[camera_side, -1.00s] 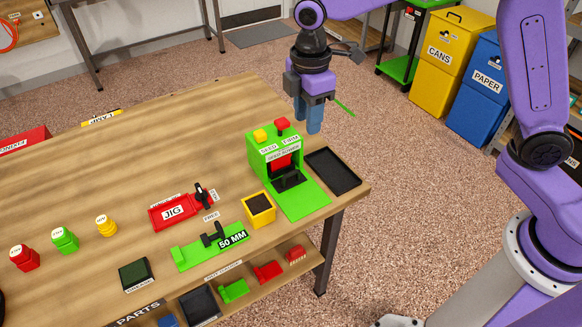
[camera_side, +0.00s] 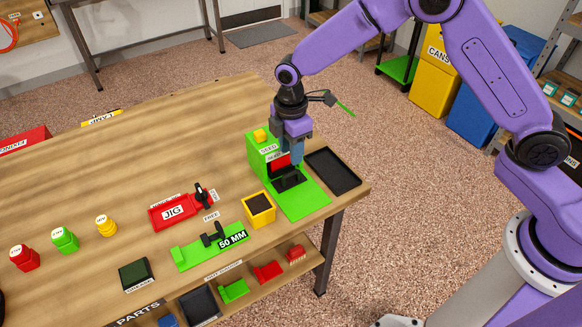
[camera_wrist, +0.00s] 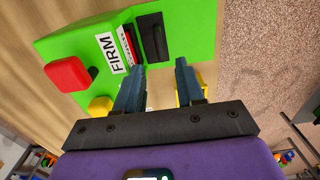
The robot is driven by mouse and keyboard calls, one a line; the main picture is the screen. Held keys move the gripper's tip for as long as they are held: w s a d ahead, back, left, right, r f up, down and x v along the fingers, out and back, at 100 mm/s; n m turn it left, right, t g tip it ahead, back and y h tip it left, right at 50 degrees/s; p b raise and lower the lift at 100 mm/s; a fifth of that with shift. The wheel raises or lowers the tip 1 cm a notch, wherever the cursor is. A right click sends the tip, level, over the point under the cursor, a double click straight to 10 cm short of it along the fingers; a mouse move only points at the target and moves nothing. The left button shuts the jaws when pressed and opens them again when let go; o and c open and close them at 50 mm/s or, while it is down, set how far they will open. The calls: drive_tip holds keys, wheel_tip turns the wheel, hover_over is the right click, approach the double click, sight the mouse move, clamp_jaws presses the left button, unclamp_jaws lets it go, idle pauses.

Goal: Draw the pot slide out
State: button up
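The green seed station (camera_side: 258,152) stands near the table's right end, with a yellow button (camera_side: 260,135) on top. The black pot slide (camera_side: 288,182) lies on its green base plate (camera_side: 307,203), at the front opening. The slide also shows in the wrist view (camera_wrist: 153,38), just beyond my fingertips. My gripper (camera_side: 290,162) points down in front of the station, over or beside the slide. In the wrist view my fingers (camera_wrist: 160,66) are apart with nothing between them. The fingers hide part of the opening in the side view. Whether they touch the slide cannot be told.
A red button (camera_wrist: 68,74) and a FIRM label are close to my left finger in the wrist view. A black tray (camera_side: 333,170) lies right of the station. A yellow soil box (camera_side: 258,209) stands in front. A red jig (camera_side: 174,211) lies further left.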

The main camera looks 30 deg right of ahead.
sight(291, 173)
wheel_tip(291, 173, down, 7)
drive_tip(key=shift+r, duration=0.1)
drive_tip(key=shift+c, duration=0.3)
clamp_jaws()
